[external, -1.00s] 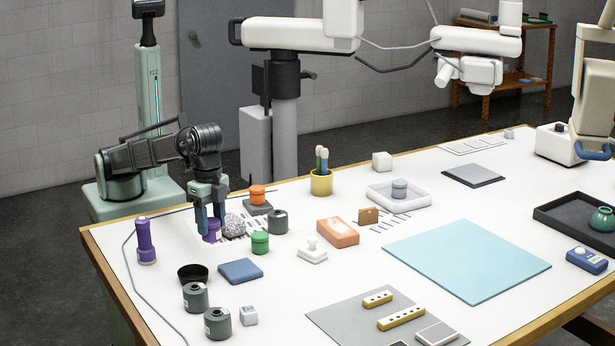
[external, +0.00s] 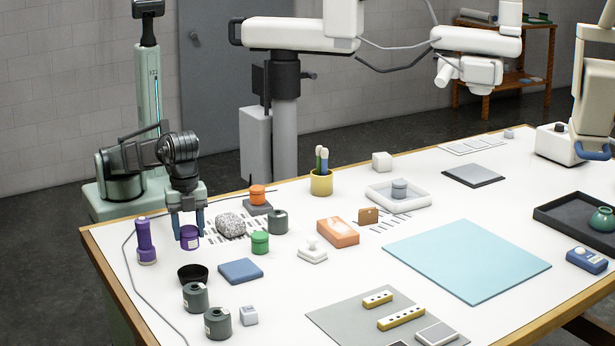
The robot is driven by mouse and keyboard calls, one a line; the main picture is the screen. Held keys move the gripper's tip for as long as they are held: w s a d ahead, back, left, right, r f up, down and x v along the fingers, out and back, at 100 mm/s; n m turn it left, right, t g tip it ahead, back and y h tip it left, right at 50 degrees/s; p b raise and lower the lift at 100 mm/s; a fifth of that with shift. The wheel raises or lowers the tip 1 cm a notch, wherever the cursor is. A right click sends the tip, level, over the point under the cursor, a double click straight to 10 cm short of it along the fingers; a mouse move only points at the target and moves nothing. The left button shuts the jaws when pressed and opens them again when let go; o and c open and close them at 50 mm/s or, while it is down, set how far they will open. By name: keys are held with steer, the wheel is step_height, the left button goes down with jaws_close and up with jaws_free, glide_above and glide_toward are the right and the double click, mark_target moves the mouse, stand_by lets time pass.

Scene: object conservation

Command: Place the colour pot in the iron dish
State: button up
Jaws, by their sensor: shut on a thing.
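A small purple colour pot (external: 189,241) with a pale label is between the fingers of my gripper (external: 187,228), which is shut on it and points down. The pot looks upright. I cannot tell clearly how far above the table it is. The iron dish (external: 193,278), a small black round bowl, is on the table just in front of the pot in the picture. The dish's inside looks dark and empty.
A purple torch-like cylinder (external: 146,240) stands left of the gripper. A blue block (external: 240,271) and dark canisters (external: 195,298) are close to the dish.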

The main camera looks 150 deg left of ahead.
step_height(320, 180, down, 9)
stand_by(0.5)
steer(key=shift+f, duration=0.15)
steer(key=o, duration=1.1)
steer(key=shift+c, duration=0.2)
step_height(320, 180, up, 12)
steer(key=shift+r, duration=0.15)
